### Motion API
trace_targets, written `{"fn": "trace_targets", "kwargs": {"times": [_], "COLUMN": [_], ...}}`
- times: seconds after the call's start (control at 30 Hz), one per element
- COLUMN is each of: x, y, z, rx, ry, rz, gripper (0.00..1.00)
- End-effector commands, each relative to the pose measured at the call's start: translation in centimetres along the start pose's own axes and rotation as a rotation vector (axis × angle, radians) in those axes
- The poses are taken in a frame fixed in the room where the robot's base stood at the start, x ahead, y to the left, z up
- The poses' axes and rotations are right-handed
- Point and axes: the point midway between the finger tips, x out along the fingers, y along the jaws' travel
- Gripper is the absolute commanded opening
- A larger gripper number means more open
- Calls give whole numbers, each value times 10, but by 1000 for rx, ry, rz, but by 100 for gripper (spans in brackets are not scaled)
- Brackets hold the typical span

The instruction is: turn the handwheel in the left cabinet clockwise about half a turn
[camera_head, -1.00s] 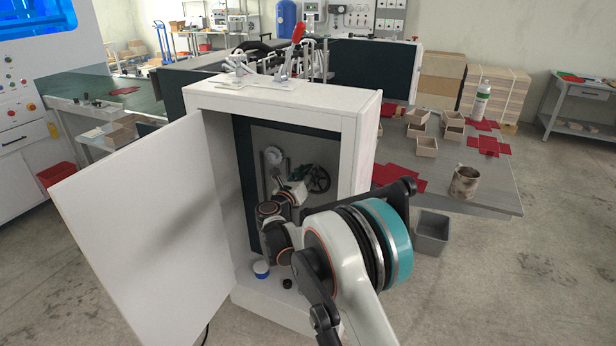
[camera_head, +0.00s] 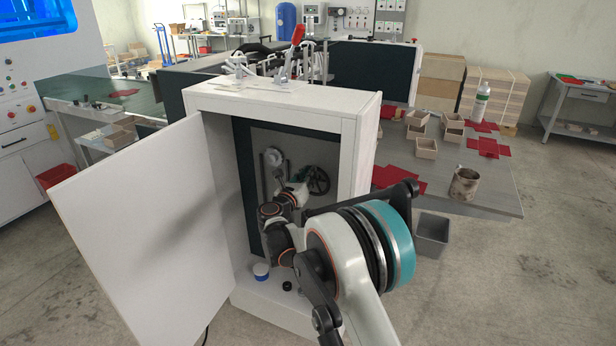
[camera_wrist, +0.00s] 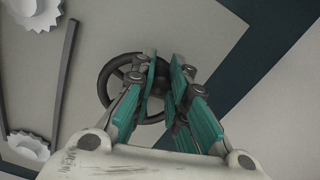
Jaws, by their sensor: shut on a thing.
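The black handwheel (camera_head: 317,180) is mounted on the back wall inside the open cabinet (camera_head: 345,131). In the wrist view the handwheel (camera_wrist: 104,87) shows a round rim with spokes, its right part hidden behind my fingers. My gripper (camera_wrist: 161,80) has teal finger pads on either side of the wheel's right part, and is shut on it. The exact contact is hidden behind the pads. In the head view my arm reaches into the cabinet and the fingers are too small to make out.
The cabinet door (camera_head: 150,220) stands open to the left. Pale toothed gears and a grey bar (camera_wrist: 64,88) sit left of the wheel. A table (camera_head: 490,195) stands to the right.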

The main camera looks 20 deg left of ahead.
Motion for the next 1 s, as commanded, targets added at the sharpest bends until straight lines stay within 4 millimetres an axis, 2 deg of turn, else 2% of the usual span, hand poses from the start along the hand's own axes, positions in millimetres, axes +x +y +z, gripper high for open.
{"fn": "trace_targets", "kwargs": {"times": [0.27,1.0], "x": [0,0], "y": [-10,-34], "z": [-6,-35], "rx": [188,889], "ry": [0,1], "rz": [0,-1], "gripper": [0,0]}}
